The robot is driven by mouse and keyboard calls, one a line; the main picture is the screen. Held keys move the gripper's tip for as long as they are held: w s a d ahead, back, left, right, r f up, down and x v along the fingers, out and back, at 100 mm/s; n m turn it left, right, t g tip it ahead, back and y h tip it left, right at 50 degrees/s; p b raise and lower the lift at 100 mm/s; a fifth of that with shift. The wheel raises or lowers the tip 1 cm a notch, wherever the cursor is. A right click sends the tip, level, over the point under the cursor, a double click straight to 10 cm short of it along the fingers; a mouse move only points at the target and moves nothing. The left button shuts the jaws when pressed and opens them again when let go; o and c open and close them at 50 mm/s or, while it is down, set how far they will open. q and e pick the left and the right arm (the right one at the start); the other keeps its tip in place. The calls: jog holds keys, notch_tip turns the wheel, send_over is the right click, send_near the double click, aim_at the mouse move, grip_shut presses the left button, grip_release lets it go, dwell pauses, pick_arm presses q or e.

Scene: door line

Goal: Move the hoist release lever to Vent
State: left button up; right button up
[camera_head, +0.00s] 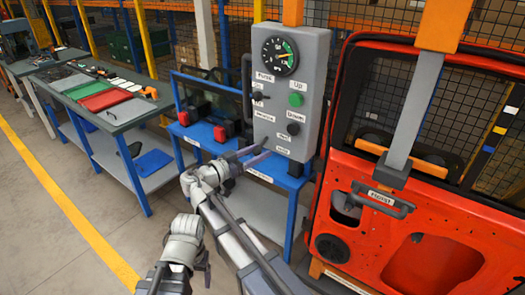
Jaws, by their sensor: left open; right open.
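The grey hoist control box (290,90) stands upright in the middle, with a round gauge (280,56) at its top. A small black lever (261,96) is at its left, between small white labels. A green button (296,99) sits to its right under the "Up" label, and a black knob (293,128) is lower right. The label print is mostly too small to read surely, so I cannot tell the lever's setting. My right gripper (262,156) is open and empty near the box's lower left. My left gripper (206,262) is open, low and away from the box.
A red door (345,250) hangs at the right from a grey hoist arm (412,110) with a handle (382,199). A blue rack (212,148) stands left of the box. A workbench (115,112) with coloured trays is further left. The floor beside the yellow line (65,200) is clear.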

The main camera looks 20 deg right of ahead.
jog(key=shift+a, duration=0.1)
jog(key=shift+c, duration=0.6)
jog(key=c, duration=0.3)
grip_shut()
dwell(0.4)
